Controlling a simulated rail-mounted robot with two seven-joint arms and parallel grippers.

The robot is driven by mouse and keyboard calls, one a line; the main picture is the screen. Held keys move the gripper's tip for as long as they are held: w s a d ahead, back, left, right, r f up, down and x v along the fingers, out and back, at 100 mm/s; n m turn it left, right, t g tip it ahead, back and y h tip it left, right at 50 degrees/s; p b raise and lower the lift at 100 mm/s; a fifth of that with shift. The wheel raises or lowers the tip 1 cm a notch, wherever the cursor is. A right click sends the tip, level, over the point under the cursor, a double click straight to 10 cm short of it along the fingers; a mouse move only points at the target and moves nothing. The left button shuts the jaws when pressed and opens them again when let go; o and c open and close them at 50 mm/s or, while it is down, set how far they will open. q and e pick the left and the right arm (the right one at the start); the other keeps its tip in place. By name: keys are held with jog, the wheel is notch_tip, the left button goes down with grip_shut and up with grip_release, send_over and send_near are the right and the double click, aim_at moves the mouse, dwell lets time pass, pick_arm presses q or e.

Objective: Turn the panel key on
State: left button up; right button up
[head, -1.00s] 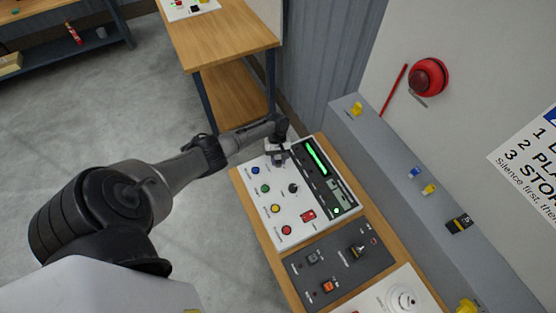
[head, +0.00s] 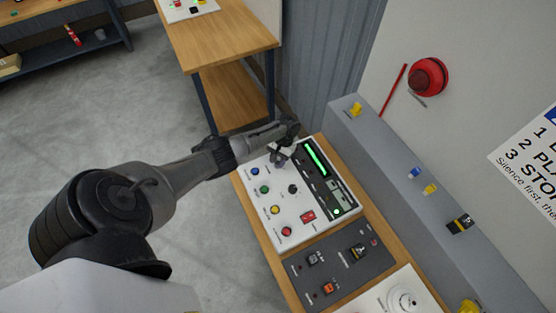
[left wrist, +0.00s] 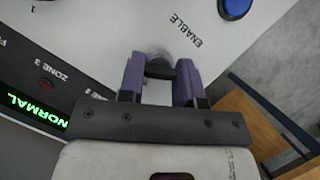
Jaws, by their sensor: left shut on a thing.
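The white control panel (head: 262,205) lies on the wooden bench, with a green-lit display strip along its far side. My left gripper (head: 280,160) is at the panel's upper end, over the key switch. In the left wrist view the two purple fingers of my left gripper (left wrist: 160,80) are shut on the dark-headed panel key (left wrist: 160,68), beside the printed word ENABLE. A pale round collar shows behind the key. The key is mostly hidden by the gripper in the head view. The display (left wrist: 32,108) reads NORMAL. My right gripper is not in view.
A blue button (head: 255,171) sits close to the gripper, with green, yellow and red buttons farther down the panel. A dark grey switch panel (head: 335,272) adjoins it. A grey wall ledge (head: 400,165) runs along the right.

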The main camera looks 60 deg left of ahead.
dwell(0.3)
pick_arm(q)
jog(key=o, duration=0.9)
jog(key=v, duration=1.4)
jog(key=shift+d, duration=0.15)
jog(key=shift+f, duration=0.1)
jog(key=shift+m, duration=0.3)
